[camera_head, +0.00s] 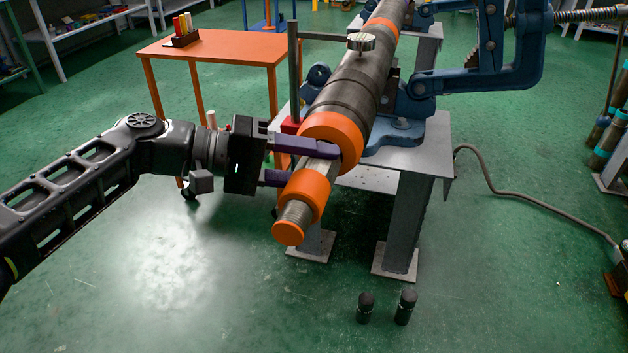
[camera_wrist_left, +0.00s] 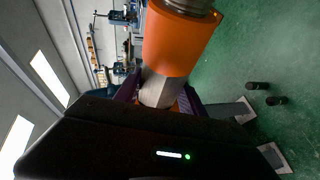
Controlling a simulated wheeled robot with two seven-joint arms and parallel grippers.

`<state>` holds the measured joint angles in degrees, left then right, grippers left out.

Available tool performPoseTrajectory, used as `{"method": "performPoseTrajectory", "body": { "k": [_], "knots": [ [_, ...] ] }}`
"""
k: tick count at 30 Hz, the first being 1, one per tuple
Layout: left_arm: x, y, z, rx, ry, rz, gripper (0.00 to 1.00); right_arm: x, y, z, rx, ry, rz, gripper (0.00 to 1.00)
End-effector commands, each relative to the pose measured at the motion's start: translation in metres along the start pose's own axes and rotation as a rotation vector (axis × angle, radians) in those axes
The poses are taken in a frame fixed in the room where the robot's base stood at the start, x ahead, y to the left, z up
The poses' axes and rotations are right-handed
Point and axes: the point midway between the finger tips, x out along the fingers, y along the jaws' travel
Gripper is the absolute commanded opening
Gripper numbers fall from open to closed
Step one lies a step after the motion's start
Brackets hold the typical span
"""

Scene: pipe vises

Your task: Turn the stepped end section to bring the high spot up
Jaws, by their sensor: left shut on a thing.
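The stepped end section (camera_head: 308,190) is the near end of a long dark pipe (camera_head: 352,88), with orange collars and a bare grey metal part between them. A dial gauge (camera_head: 360,42) on a grey stand (camera_head: 294,75) sits over the pipe; its reading is too small to tell. My left gripper (camera_head: 318,165), with purple fingers, comes in from the left and is shut on the bare grey part between two orange collars. In the left wrist view the grey part (camera_wrist_left: 158,88) lies between the purple fingers, below an orange collar (camera_wrist_left: 178,42). My right gripper is not in view.
A blue vise (camera_head: 400,130) holds the pipe on a grey stand table (camera_head: 425,150). An orange table (camera_head: 215,48) with a small rack (camera_head: 181,38) stands behind at left. Two dark pegs (camera_head: 385,307) stand on the green floor. A cable (camera_head: 520,200) runs along the right.

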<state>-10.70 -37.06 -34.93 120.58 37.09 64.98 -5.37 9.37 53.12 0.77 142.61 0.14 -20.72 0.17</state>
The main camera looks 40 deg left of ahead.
Motion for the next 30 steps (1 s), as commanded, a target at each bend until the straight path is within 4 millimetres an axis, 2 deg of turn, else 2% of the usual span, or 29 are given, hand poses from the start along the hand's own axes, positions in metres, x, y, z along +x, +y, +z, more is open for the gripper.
{"method": "performPoseTrajectory", "body": {
  "k": [3, 16, 17, 24, 30],
  "knots": [
    [0.0011, -0.0027, 0.0011, -0.01, -0.004, 0.021, 0.07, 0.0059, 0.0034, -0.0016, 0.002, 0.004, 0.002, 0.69],
    [0.0011, -0.001, 0.0014, -0.015, -0.005, 0.03, 0.07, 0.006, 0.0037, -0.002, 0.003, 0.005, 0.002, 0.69],
    [0.0011, -0.001, 0.0015, -0.015, -0.005, 0.03, 0.49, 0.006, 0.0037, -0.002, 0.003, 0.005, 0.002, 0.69],
    [0.0008, -0.0007, 0.0009, -0.015, -0.003, 0.03, 0.69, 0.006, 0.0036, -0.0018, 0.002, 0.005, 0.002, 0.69],
    [0.0005, -0.0005, 0.0006, -0.014, -0.002, 0.03, 0.69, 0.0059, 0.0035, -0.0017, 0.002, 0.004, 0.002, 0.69]
  ]
}}
